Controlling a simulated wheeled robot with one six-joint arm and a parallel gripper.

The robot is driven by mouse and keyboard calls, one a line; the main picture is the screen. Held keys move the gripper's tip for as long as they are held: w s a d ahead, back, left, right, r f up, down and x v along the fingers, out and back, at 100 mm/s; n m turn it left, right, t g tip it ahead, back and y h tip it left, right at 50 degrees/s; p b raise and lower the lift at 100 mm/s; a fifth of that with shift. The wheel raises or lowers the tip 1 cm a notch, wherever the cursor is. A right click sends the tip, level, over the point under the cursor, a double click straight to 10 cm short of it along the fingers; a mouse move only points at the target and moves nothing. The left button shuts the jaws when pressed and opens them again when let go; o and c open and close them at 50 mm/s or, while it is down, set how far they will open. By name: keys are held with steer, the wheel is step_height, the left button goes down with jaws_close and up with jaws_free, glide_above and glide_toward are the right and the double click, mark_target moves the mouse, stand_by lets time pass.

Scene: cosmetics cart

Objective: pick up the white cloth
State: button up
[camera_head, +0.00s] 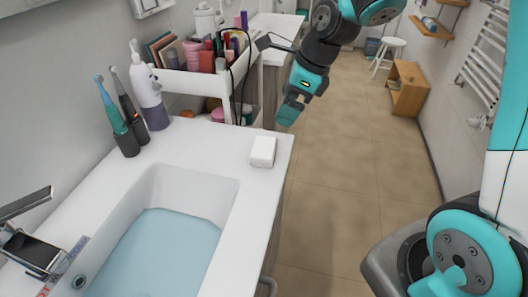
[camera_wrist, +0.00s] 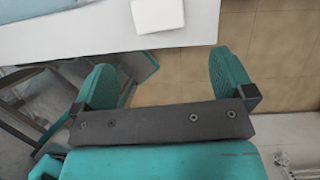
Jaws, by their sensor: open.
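The white cloth (camera_head: 263,151) looks like a small folded block lying flat on the white counter, near its right edge and far corner. It also shows at the top of the wrist view (camera_wrist: 158,14), ahead of the fingers and a little left of the middle. My gripper (camera_head: 291,108) hangs beyond the counter's far right corner, past the cloth and apart from it. In the wrist view my gripper (camera_wrist: 164,84) has its two teal fingers spread wide with nothing between them.
A sink basin (camera_head: 218,190) with water fills much of the counter (camera_head: 215,143). Electric toothbrushes (camera_head: 127,130) and a white-and-purple bottle (camera_head: 152,105) stand at the back left. A cosmetics cart (camera_head: 190,80) is beyond the counter, left of my gripper. The floor on the right is open.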

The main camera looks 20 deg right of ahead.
glide_toward(264, 146)
steer(key=x, duration=0.5)
steer(key=shift+w, duration=0.15)
steer(key=shift+p+x, duration=0.65)
steer(key=shift+x, duration=2.05)
steer(key=c, duration=0.6)
step_height(264, 146, up, 20)
steer(key=shift+o, duration=0.3)
steer(key=shift+d+f, duration=0.1)
